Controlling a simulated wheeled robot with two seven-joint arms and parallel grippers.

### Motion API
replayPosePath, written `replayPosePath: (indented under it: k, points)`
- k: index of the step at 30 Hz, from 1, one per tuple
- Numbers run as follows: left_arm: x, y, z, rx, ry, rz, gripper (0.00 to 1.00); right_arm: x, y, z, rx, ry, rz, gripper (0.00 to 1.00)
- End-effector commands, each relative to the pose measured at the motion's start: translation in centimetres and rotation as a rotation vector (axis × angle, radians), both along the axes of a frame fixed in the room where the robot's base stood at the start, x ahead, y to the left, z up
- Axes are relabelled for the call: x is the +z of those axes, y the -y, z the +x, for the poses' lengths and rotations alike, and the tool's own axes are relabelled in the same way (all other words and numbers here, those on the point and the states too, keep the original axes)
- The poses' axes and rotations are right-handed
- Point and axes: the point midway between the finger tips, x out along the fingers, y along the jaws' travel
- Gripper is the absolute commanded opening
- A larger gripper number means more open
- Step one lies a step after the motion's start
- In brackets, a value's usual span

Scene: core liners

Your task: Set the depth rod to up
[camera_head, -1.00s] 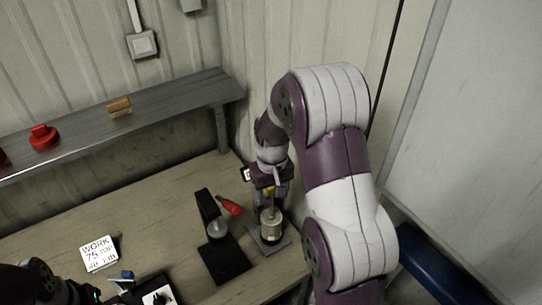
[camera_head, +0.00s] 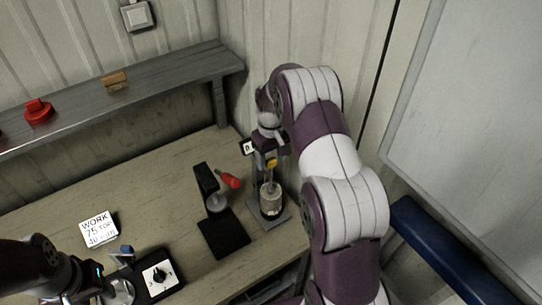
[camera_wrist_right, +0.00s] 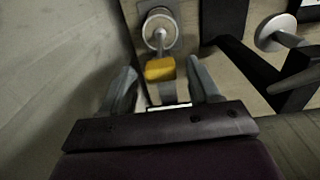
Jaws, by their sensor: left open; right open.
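A small stand (camera_head: 278,216) with a grey base holds a pale metal cylinder, a thin upright rod (camera_head: 268,178) and a yellow part (camera_head: 271,162). Which part is the depth rod is not certain. My right gripper (camera_head: 265,150) is at the upper part of the stand, largely hidden by its own arm in the head view. In the right wrist view, its two fingers (camera_wrist_right: 162,88) are apart, with the yellow block (camera_wrist_right: 160,69) just beyond and between their tips. The round metal part (camera_wrist_right: 160,29) is beyond that. My left gripper (camera_head: 98,288) is open at the bottom left, partly cut off.
A black press-like tool (camera_head: 224,234) and a red-handled item (camera_head: 228,180) are left of the stand. A black box with a white dial (camera_head: 158,274) is in front. A WORK card (camera_head: 98,229) lies on the bench. A shelf (camera_head: 170,93) runs along the back wall.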

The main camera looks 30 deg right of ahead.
Motion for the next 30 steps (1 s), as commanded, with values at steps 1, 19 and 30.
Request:
replayPosePath:
  k: [1,19,30]
  points:
    - [0.1,0.0,0.0,0.0,-0.001,0.0,0.43,-0.1,0.0,0.0,0.0,0.0,0.0,0.62]
    - [0.2,0.0,0.0,0.0,-0.001,0.0,0.43,0.3,0.0,0.0,0.0,0.002,-0.001,0.0]
    - [0.6,0.0,0.0,0.0,-0.001,0.0,0.43,1.9,0.0,0.2,-0.001,0.005,-0.002,0.0]
